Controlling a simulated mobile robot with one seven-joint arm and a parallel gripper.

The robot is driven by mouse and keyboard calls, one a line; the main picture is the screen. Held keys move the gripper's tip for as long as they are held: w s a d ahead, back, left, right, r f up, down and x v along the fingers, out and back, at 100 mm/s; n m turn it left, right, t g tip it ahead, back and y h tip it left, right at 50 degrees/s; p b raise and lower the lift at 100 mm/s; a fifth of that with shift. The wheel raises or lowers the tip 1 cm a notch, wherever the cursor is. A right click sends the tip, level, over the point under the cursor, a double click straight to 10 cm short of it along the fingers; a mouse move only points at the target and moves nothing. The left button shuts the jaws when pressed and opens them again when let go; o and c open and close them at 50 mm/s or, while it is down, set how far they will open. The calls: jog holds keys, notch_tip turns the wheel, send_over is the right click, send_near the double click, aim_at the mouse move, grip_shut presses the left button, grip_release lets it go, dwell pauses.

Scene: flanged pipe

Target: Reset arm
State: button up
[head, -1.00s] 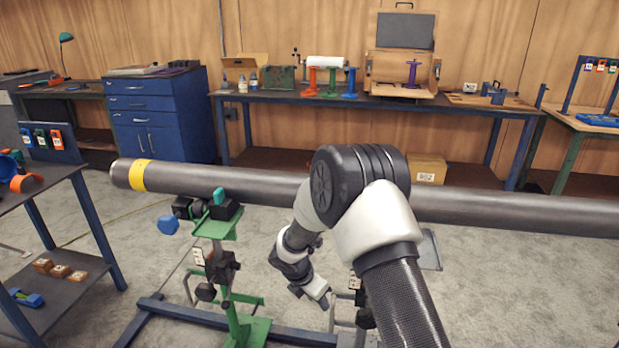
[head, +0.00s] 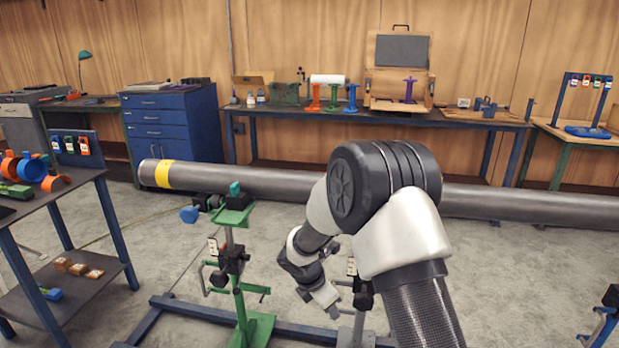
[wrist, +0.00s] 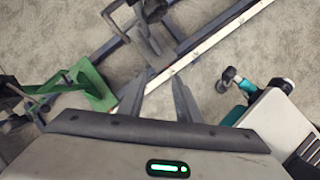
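My arm (head: 405,235) reaches forward from the bottom right in the head view and bends down at a black elbow joint. My gripper (head: 331,305) hangs low, beside the stands and in front of the pipe. In the wrist view my gripper (wrist: 160,80) shows two fingers apart with nothing between them. The floor and a rail show beyond the fingertips. The flanged pipe (head: 240,183) lies across the scene behind my arm, with a yellow band near its left end. Part of it is hidden by my elbow.
A green stand (head: 240,290) with clamps is left of my gripper, and a blue floor rail (head: 180,310) runs below. A shelf cart (head: 90,180) stands at the left. A workbench (head: 390,119) and blue drawers (head: 170,125) line the back. Open floor lies right of my arm.

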jog(key=s+d+r+m, duration=0.4)
jog(key=s+r+m, duration=0.15)
jog(key=r, duration=0.55)
jog(key=s+d+r+m, duration=0.4)
jog(key=s+r+m, duration=0.15)
jog(key=r, duration=0.55)
jog(key=s+r+m+t+y, duration=0.1)
jog(key=s+r+m, duration=0.2)
jog(key=s+m, duration=0.3)
jog(key=s+d+r+m+t+y, duration=0.1)
jog(key=s+r+m, duration=0.15)
jog(key=s, duration=0.45)
jog(key=s+r+m+t+y, duration=0.1)
jog(key=s+r+m, duration=0.2)
jog(key=s+m, duration=0.3)
notch_tip(320, 180, up, 20)
jog(key=p, duration=2)
jog(key=shift+n+g+p, duration=0.3)
jog(key=shift+n+p, duration=0.1)
jog(key=shift+n, duration=0.05)
jog(key=shift+d+r, duration=0.1)
jog(key=shift+c, duration=0.4)
